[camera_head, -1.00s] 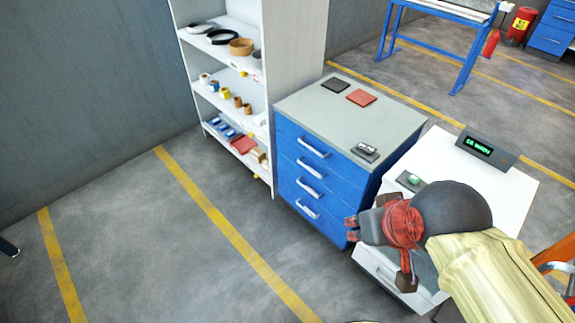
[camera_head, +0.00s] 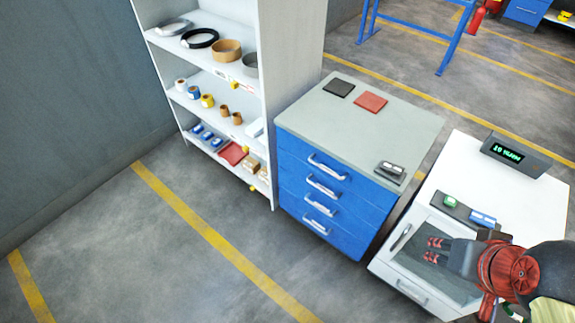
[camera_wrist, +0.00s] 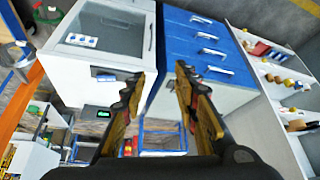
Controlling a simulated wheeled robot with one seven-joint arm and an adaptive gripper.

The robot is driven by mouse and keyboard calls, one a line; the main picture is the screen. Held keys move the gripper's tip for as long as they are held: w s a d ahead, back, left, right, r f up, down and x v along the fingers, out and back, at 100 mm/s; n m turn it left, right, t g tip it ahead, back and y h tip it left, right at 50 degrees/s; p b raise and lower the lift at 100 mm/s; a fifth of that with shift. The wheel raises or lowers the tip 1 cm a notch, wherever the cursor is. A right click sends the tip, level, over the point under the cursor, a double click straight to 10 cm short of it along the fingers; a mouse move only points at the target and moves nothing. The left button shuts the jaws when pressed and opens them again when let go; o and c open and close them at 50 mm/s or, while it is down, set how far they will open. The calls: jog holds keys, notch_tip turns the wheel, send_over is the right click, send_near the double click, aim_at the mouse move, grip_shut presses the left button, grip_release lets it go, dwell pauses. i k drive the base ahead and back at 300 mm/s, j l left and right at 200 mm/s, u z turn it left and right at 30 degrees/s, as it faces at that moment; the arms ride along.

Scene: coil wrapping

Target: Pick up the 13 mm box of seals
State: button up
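I cannot read which box is the 13 mm box of seals. Small blue-and-white boxes (camera_head: 203,133) lie on the shelf unit's lowest visible shelf, beside a red flat item (camera_head: 232,153) and small brown boxes (camera_head: 254,167). A blue-and-white box (camera_head: 482,218) lies on a dark tray on the white cabinet, right of a green item (camera_head: 450,201). My gripper (camera_head: 433,250) is open and empty, in front of the white cabinet and well apart from the shelf. In the wrist view its fingers (camera_wrist: 158,88) are spread with nothing between them.
The shelf unit (camera_head: 292,60) also holds rings and tape rolls. The blue drawer cabinet (camera_head: 300,180) carries a black pad (camera_head: 339,88), a red pad (camera_head: 370,101) and a small dark holder (camera_head: 390,172). A display (camera_head: 516,155) stands on the white cabinet (camera_head: 455,160). The floor at left is clear.

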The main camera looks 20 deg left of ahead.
aim_at(262, 174)
jog(key=i+j+z, duration=0.15)
jog(key=j+z, duration=0.15)
jog(key=j, duration=1.2)
jog(key=j+z, duration=0.35)
jog(key=j, duration=2.8)
